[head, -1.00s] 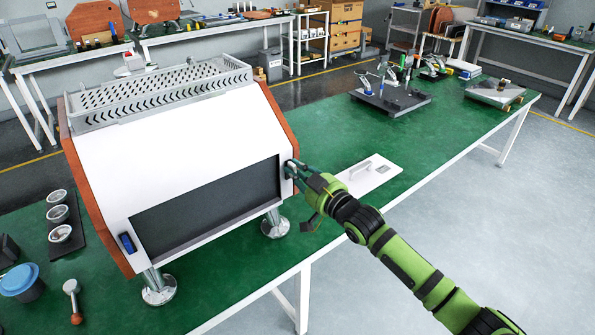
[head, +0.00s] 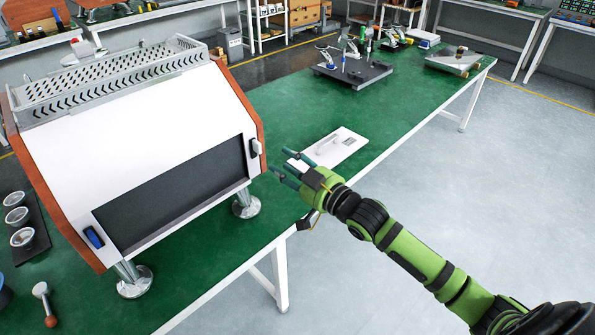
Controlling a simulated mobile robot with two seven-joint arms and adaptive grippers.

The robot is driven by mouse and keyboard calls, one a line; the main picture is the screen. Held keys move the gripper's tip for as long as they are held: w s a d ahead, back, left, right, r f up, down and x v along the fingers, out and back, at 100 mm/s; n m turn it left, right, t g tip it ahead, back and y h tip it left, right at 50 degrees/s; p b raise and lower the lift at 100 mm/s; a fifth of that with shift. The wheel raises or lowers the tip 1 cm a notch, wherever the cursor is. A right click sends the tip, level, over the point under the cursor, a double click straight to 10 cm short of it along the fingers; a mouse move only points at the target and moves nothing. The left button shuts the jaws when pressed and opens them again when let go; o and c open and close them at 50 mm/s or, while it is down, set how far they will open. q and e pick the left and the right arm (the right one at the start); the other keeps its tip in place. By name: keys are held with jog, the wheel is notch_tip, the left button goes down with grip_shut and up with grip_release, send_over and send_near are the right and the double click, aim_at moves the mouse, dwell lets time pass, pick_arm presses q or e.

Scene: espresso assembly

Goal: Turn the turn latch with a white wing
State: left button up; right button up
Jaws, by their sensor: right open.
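The turn latch with a white wing (head: 256,147) sits at the right end of the dark front opening of the white espresso machine (head: 130,140). Its wing stands roughly upright in the picture. A second latch with a blue wing (head: 94,237) is at the opening's lower left end. My right gripper (head: 279,161) is open and empty, a short way right of the white wing and apart from it. Its fingers point toward the machine. My left gripper is not in view.
A white panel with a handle (head: 328,148) lies on the green table (head: 300,98) behind my right gripper. A dark board with tools (head: 352,74) stands farther back. Metal cups (head: 22,237) and a tool with a brown ball end (head: 44,304) are at the left.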

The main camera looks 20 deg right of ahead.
jog(key=shift+v, duration=1.8)
